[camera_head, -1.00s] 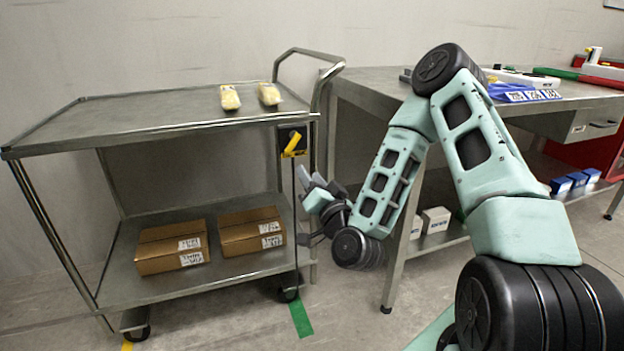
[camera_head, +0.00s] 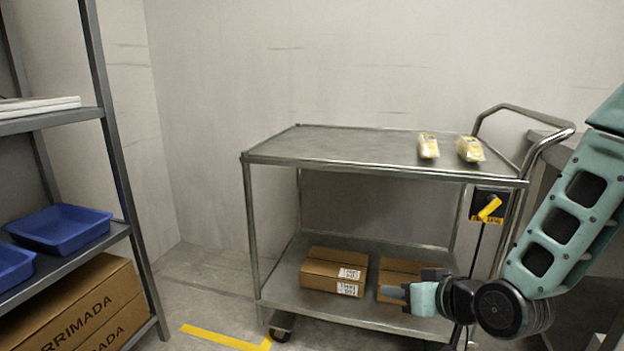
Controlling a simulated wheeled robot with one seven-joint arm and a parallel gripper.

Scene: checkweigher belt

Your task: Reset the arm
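My gripper (camera_head: 400,293) is at the lower right of the head view, in front of the trolley's lower shelf. It points left and overlaps the right-hand cardboard box in the picture. Its fingers are seen edge-on, so I cannot tell whether they are open or shut. I see nothing held in it. My pale green arm reaches in from the right edge.
A steel trolley (camera_head: 340,147) carries two yellow packs (camera_head: 428,147) (camera_head: 470,149) on top and two cardboard boxes (camera_head: 333,270) (camera_head: 398,272) below. A rack (camera_head: 118,160) with blue trays (camera_head: 60,226) and large cartons (camera_head: 85,305) stands left. Floor between is clear.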

